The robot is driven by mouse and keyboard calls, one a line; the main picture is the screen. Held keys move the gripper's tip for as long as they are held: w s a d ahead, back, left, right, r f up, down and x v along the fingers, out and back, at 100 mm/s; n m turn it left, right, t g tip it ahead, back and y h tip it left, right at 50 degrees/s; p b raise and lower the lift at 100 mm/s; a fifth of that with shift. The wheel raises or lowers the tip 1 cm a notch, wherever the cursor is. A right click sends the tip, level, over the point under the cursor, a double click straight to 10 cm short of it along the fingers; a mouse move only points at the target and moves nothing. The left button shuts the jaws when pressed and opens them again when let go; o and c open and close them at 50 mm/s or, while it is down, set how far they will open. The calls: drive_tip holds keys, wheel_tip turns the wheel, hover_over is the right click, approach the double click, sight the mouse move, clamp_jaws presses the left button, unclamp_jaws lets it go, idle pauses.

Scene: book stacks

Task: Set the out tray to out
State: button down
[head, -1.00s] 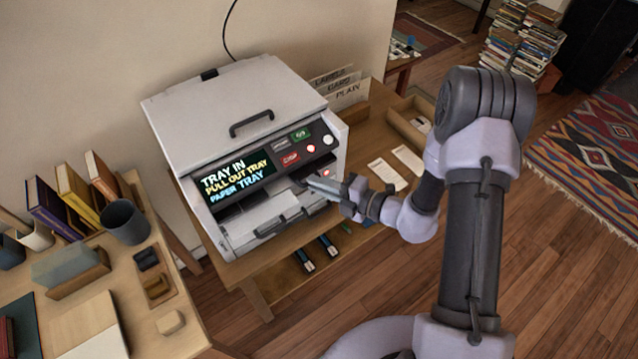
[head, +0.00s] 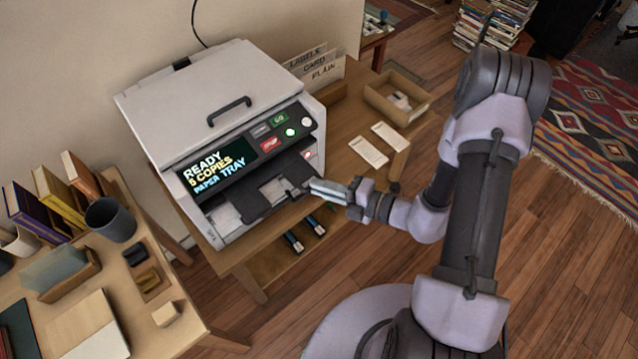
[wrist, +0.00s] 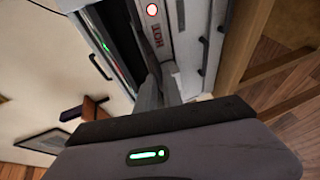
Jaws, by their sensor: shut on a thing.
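The copier (head: 190,115) stands on a wooden table, its lid down. Its screen (head: 218,170) reads "READY", "5 COPIES", "PAPER TRAY". The dark out tray (head: 254,205) sticks out from the front slot below the screen. My gripper (head: 309,187) is at the tray's right front end, shut on the out tray; the fingers partly hide the contact. In the wrist view my fingers (wrist: 163,92) reach toward the copier's front, beside a panel marked "HOT" (wrist: 157,37).
Paper slips (head: 369,151) and an open wooden box (head: 398,98) lie right of the copier. Two dark-blue items (head: 293,241) sit on the lower shelf. A desk with books and a cup (head: 111,219) stands at left. Floor is clear at front right.

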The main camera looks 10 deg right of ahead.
drive_tip(key=c, duration=1.5)
unclamp_jaws()
drive_tip(key=shift+s+d, duration=0.1)
drive_tip(key=shift+s, duration=0.05)
drive_tip(key=p+v, duration=0.4)
drive_tip(key=v, duration=1.3)
drive_tip(key=shift+s+d+f, duration=0.1)
drive_tip(key=shift+s+d, duration=0.05)
drive_tip(key=shift+d, duration=0.05)
